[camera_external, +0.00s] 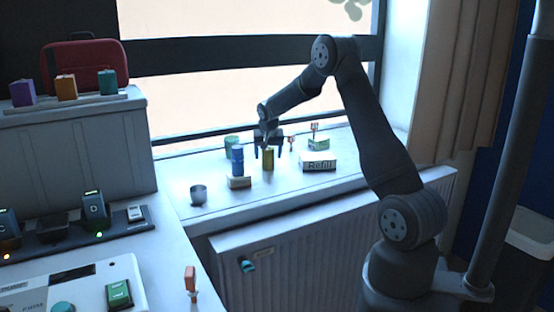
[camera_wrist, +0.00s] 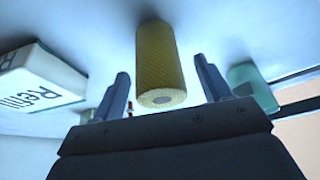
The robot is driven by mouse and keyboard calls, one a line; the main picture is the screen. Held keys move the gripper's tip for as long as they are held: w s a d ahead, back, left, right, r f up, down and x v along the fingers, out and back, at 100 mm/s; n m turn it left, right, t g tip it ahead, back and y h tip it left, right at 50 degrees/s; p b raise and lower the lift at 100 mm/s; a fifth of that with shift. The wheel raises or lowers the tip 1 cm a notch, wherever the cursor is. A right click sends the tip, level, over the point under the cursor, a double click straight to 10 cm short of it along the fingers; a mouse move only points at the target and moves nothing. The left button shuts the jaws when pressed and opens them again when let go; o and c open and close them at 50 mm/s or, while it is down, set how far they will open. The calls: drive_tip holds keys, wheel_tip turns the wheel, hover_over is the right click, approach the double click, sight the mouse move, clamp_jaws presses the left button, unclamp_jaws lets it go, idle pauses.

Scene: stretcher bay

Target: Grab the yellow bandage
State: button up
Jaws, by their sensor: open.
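The yellow bandage (camera_external: 268,160) is a small upright roll on the white window sill. In the wrist view the yellow bandage (camera_wrist: 160,62) shows its round end and ribbed side, between and beyond the fingertips. My gripper (camera_external: 269,149) is over the sill at the bandage, pointing down. In the wrist view my gripper (camera_wrist: 160,85) is open, one finger on each side of the roll with a gap to each. I cannot tell how far down the fingers reach along the roll.
A blue roll stack (camera_external: 237,160) on a small box stands just left of the bandage. A Refill box (camera_external: 319,162) is to its right, a green roll (camera_external: 231,146) behind left, and a metal cup (camera_external: 198,194) front left. The sill's front left is mostly clear.

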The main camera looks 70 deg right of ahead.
drive_tip(key=x, duration=0.2)
drive_tip(key=shift+w+d+f, duration=0.1)
drive_tip(key=shift+f, duration=0.2)
drive_tip(key=shift+c, duration=0.2)
drive_tip(key=c, duration=1)
drive_tip(key=shift+c, duration=0.2)
